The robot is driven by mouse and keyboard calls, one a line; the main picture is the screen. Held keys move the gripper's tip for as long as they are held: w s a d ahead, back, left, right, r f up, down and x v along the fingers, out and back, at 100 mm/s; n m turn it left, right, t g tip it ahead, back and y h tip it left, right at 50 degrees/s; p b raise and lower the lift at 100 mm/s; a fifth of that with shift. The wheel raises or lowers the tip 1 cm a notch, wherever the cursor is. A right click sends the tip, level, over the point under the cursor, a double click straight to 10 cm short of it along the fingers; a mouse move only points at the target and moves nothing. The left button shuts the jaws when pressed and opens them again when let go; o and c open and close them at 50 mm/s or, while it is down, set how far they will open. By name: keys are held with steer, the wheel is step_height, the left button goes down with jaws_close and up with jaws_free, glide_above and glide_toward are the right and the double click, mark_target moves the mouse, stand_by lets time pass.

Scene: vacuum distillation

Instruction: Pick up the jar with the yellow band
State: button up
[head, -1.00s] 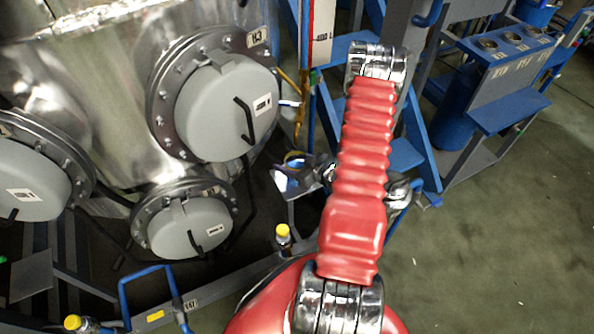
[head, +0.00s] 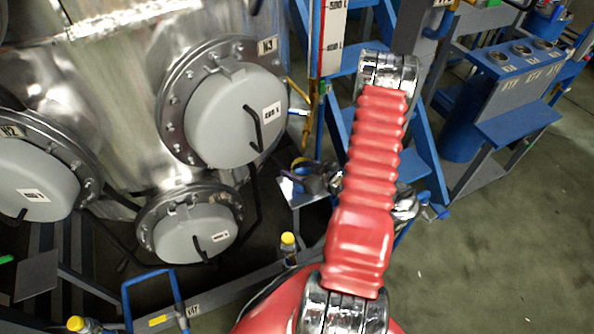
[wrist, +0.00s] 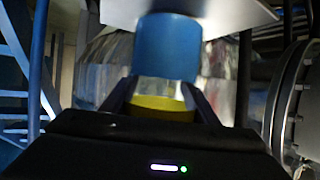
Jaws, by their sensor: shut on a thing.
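The jar with the yellow band (wrist: 161,107) stands in the middle of the wrist view. It has a wide blue top and a clear section between the top and the band. My gripper (wrist: 162,92) is shut on the jar, with one dark finger on each side near the band. In the head view, my gripper (head: 326,180) is mostly hidden behind my red arm. A small blue shape shows beside it, over a small pale platform (head: 304,194). I cannot tell whether the jar touches that platform.
A steel vessel (head: 110,95) with grey round hatches fills the left. Blue steps (head: 425,150) stand behind my arm. A blue stand (head: 500,90) is at the upper right. Two yellow-capped bottles (head: 288,243) (head: 76,325) stand low. The green floor at right (head: 500,260) is clear.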

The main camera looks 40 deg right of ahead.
steer(key=shift+r, duration=1.4)
steer(key=s+a, duration=0.2)
steer(key=s, duration=0.6)
steer(key=s+a, duration=0.3)
steer(key=s, duration=0.6)
steer(key=shift+s, duration=0.2)
steer(key=shift+w, duration=0.15)
